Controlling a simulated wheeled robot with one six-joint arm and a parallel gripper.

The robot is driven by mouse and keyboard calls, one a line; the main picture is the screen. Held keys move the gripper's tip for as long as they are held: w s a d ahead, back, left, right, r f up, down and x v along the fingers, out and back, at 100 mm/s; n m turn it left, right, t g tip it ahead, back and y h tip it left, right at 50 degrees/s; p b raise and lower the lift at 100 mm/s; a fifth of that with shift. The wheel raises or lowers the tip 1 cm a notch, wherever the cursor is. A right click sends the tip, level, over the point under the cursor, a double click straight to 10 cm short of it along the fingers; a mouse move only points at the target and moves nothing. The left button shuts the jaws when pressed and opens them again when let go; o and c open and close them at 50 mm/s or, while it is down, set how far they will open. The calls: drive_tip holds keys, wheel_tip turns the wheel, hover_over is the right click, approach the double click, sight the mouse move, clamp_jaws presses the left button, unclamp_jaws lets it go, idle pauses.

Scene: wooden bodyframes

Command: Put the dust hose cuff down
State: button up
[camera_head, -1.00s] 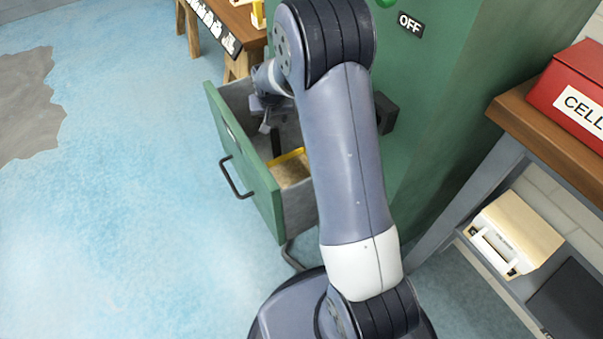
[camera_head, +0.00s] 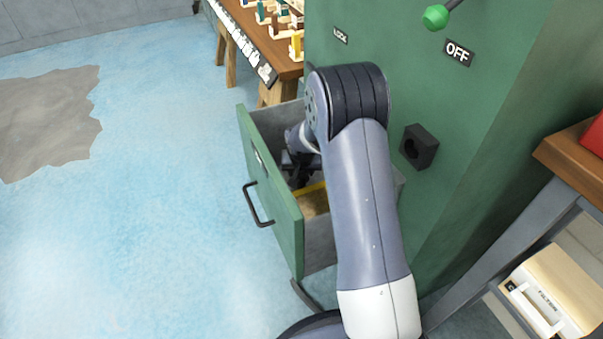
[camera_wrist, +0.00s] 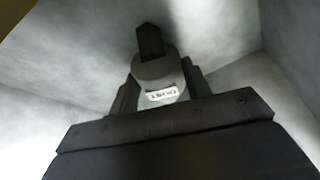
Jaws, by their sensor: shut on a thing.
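The dust hose cuff (camera_wrist: 157,70) is a grey round piece with a small label, seen in the wrist view. A dark block-like shape shows just beyond it; I cannot tell whether it is part of the cuff. My gripper (camera_wrist: 160,90) is shut on the cuff, one dark finger on each side. In the head view my gripper (camera_head: 300,172) is inside the open green drawer (camera_head: 272,190), near its back left. The cuff is hidden there by my gripper and arm. Pale grey drawer walls surround the cuff in the wrist view.
A yellow-edged item (camera_head: 314,200) lies in the drawer's front part. The green cabinet (camera_head: 440,110) carries a black socket (camera_head: 419,147). A wooden bench (camera_head: 270,45) with small items stands behind. A shelf with a cream box (camera_head: 555,290) is at right. The floor at left is clear.

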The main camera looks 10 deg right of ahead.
drive_tip(key=shift+f, duration=0.2)
drive_tip(key=o, duration=1.1)
drive_tip(key=shift+r, duration=0.2)
drive_tip(key=shift+r, duration=0.35)
drive_tip(key=p+v, duration=0.3)
drive_tip(key=v, duration=0.8)
drive_tip(key=shift+s, duration=0.2)
drive_tip(key=shift+r, duration=0.1)
